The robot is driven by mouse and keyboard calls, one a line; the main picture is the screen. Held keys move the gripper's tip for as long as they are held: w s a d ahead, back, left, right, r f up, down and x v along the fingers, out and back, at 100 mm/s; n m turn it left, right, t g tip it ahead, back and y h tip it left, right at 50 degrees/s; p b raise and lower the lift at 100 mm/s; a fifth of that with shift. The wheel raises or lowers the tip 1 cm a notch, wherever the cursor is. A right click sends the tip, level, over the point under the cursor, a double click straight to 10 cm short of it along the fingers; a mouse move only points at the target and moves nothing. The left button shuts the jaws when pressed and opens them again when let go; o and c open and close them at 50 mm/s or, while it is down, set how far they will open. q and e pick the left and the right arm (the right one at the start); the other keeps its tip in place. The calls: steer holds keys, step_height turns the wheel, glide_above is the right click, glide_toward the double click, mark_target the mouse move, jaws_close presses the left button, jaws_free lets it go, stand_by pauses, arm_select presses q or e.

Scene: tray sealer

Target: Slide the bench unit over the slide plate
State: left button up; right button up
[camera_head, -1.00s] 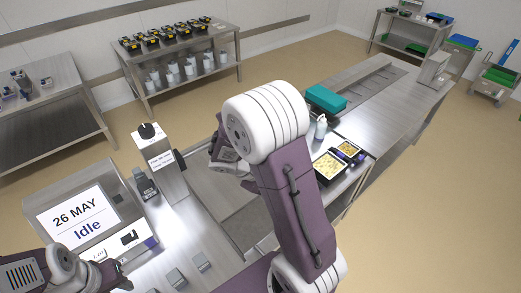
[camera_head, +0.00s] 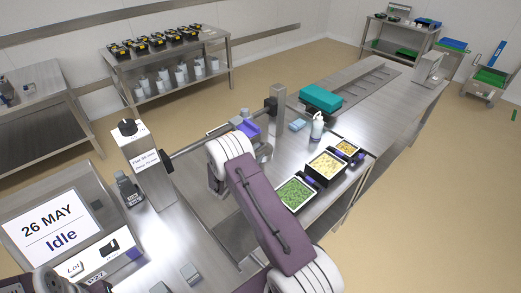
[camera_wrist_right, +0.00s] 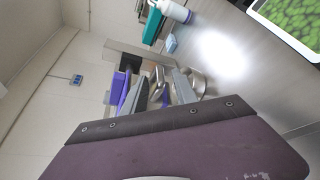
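A tall metal housing (camera_head: 143,165) with a black knob and printed label stands on the bench. A dark bar (camera_head: 192,147) runs from it to a metal post (camera_head: 278,105), above a bare steel plate (camera_head: 195,205). A purple and grey part (camera_head: 247,129) sits by the bar. I cannot tell which of these is the bench unit. My right arm crosses the plate and its gripper is mostly hidden in the head view. In the right wrist view, its grey fingers (camera_wrist_right: 160,92) appear apart, near the purple part (camera_wrist_right: 124,85). My left gripper (camera_head: 100,287) is cut off at the bottom left.
A display reading "26 MAY Idle" (camera_head: 55,222) stands at left. Trays of green (camera_head: 296,194) and yellow (camera_head: 327,166) food, a white bottle (camera_head: 317,127) and a teal box (camera_head: 322,97) are at right. Shelves with black trays stand behind.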

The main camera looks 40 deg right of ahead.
steer(key=shift+x, duration=1.45)
jaws_close()
steer(key=shift+s+f, duration=0.1)
